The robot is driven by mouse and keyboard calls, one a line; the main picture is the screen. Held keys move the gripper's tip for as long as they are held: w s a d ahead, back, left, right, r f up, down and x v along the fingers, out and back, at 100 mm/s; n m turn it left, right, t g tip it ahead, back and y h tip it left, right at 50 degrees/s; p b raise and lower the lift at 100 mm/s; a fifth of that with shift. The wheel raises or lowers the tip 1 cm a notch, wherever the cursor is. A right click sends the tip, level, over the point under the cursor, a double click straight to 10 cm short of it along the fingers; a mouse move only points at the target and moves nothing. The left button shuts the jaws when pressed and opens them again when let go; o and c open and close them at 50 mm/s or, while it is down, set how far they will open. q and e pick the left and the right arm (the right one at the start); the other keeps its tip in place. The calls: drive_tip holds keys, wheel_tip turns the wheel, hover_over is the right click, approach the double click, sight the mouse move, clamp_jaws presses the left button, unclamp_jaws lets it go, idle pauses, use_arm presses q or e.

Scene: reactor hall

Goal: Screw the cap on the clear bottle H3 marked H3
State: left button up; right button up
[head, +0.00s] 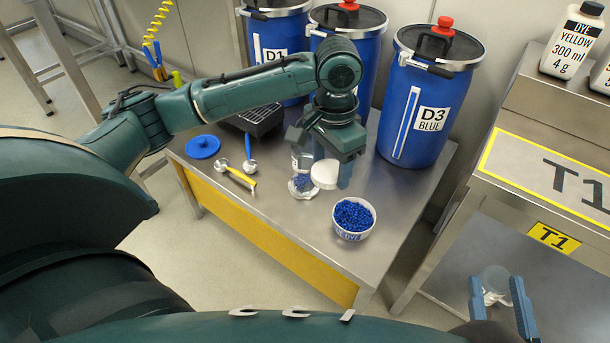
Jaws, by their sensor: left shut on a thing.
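My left gripper (332,172) is shut on a white round cap (324,174), above the workbench. A clear bottle (301,182) with blue granules low inside stands on the bench, just left of the cap in the picture and partly hidden by the gripper. The cap looks apart from the bottle's mouth. I cannot read a marking on this bottle. My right gripper (498,291) is at the lower right with its two blue fingers apart. A clear container (494,279) shows between or beyond these fingers; I cannot tell whether they touch it.
A white bowl (353,219) of blue granules stands at the bench's front. A blue lid (203,147) and yellow-handled scoop (240,178) lie at left. Blue drum D3 (429,100) and other drums stand behind. Table T1 (551,180) is at right, with dye bottles (573,42) above.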

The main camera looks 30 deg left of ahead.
use_arm(q)
drive_tip(key=r+n, duration=0.1)
drive_tip(key=n, duration=0.2)
drive_tip(key=d+r+n, duration=0.1)
drive_tip(key=n, duration=0.1)
drive_tip(key=shift+s+r, duration=0.15)
drive_tip(key=shift+r, duration=0.15)
drive_tip(key=shift+a, duration=0.1)
